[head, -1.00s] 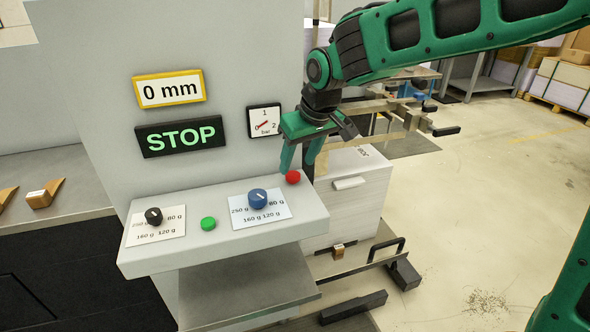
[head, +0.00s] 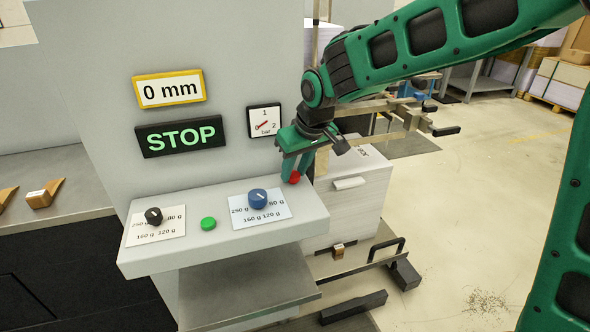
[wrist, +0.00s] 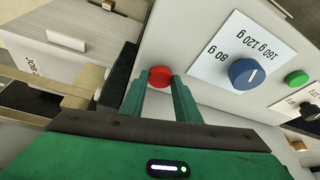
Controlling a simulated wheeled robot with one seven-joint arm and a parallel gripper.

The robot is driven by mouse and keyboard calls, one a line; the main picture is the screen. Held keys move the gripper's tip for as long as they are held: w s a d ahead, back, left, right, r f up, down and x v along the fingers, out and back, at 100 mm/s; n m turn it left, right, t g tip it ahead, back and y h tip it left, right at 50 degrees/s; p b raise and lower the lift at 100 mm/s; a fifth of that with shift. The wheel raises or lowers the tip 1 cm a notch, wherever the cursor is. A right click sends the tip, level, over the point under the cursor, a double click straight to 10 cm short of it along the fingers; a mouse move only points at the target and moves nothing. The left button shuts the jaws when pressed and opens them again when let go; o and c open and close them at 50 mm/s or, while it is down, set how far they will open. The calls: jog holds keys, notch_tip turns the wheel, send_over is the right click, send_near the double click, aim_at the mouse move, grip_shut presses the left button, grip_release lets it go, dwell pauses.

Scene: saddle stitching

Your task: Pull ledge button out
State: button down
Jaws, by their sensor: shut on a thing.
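The red button (head: 295,178) sits at the right end of the ledge (head: 200,257) on the grey machine. In the wrist view the red button (wrist: 160,77) shows between the tips of my green fingers. My gripper (head: 293,174) comes from above and is shut on the button, with one finger on each side. The gripper also shows in the wrist view (wrist: 159,84). The part of the button behind the fingers is hidden.
The ledge also carries a blue knob (head: 258,198), a green button (head: 208,223) and a black knob (head: 154,216).

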jog(key=shift+w+d+r, duration=0.1)
jog(key=shift+r, duration=0.3)
jog(key=c, duration=1.3)
grip_release()
jog(key=shift+r, duration=0.1)
jog(key=v, duration=1)
jog(key=shift+d+r, duration=0.15)
jog(key=shift+r, duration=0.1)
